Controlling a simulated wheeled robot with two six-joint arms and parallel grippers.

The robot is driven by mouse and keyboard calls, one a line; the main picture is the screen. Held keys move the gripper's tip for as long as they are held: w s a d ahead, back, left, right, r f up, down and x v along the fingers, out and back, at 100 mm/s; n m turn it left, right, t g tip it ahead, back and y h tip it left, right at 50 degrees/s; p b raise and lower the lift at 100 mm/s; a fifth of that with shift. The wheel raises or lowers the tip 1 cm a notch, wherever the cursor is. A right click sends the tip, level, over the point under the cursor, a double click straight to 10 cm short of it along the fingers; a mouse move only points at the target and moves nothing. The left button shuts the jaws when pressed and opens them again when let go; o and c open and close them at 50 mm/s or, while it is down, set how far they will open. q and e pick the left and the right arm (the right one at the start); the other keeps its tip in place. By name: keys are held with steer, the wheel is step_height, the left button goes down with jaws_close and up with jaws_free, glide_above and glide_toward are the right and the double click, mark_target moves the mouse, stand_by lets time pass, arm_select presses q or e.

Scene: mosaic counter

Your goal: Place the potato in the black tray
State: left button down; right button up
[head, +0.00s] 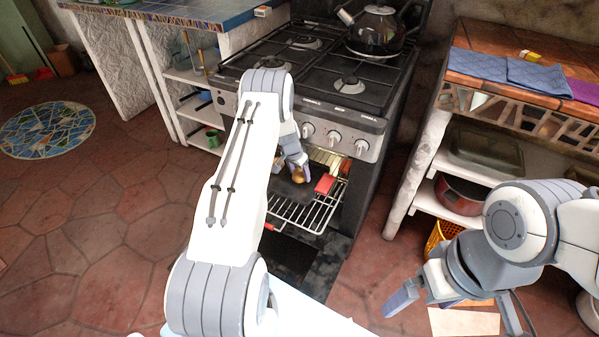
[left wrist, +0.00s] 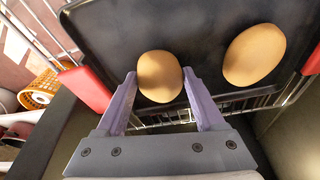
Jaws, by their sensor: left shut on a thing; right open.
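A light-brown potato (left wrist: 160,75) is between the two fingertips of my left gripper (left wrist: 160,80), which is shut on it. In the left wrist view it appears over the near edge of the black tray (left wrist: 205,25); I cannot tell whether it touches the tray. A second similar oval potato (left wrist: 254,54) lies in the tray to the right. In the head view my left gripper (head: 292,160) reaches into the open oven, with the potato (head: 299,175) at its tips and the tray mostly hidden by my arm. My right gripper (head: 458,308) is open and empty at lower right.
The tray is on a pulled-out wire oven rack (head: 298,214) with red grips (head: 325,183). The stove (head: 320,75) with a dark kettle (head: 377,30) stands above. Shelves with a red pot (head: 460,195) are at right.

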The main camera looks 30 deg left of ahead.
arm_select(q)
steer(key=shift+r, duration=0.1)
steer(key=shift+f+b, duration=0.25)
steer(key=shift+b, duration=0.05)
jaws_free()
steer(key=shift+r+p, duration=0.25)
steer(key=shift+p, duration=0.05)
steer(key=shift+r, duration=0.35)
steer(key=s, duration=0.2)
steer(key=s+b, duration=0.1)
steer(key=s, duration=0.2)
steer(key=shift+s+a+r, duration=0.1)
steer(key=shift+s+a, duration=0.2)
steer(key=shift+a, duration=0.1)
steer(key=s+b, duration=0.4)
steer(key=s, duration=0.1)
steer(key=shift+s+a, duration=0.2)
steer(key=shift+a, duration=0.1)
steer(key=shift+s+r+b, duration=0.1)
steer(key=shift+s+b, duration=0.3)
steer(key=shift+s, duration=0.2)
